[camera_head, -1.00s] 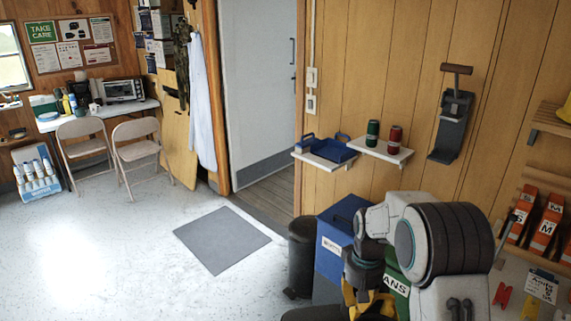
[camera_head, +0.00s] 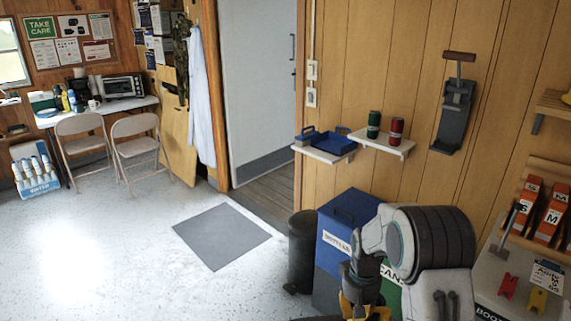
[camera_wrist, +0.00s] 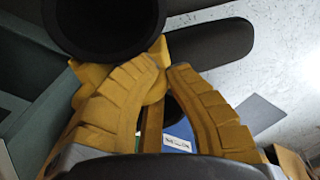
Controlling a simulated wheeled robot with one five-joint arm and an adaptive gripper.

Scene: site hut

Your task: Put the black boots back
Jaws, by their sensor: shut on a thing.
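My gripper (camera_wrist: 165,66) has yellow fingers that close together in the wrist view. It is shut on a black boot, whose dark round opening (camera_wrist: 105,22) shows at the top of that view. A long dark flat shape (camera_wrist: 210,45) extends to the right behind it; I cannot tell if it is the boot's sole or a second boot. In the head view my gripper (camera_head: 358,306) is at the bottom edge, in front of the bins. The boot is mostly cut off there. A grey bench (camera_head: 490,280) at lower right bears a partly visible "BOOT" label.
A blue bin (camera_head: 332,240), a green cans bin (camera_head: 391,300) and a black round bin (camera_head: 301,250) stand by the wall. Small shelves (camera_head: 380,142) hold a red and a green can and a blue tray. Open floor (camera_head: 120,250) with a grey mat (camera_head: 222,236) lies left.

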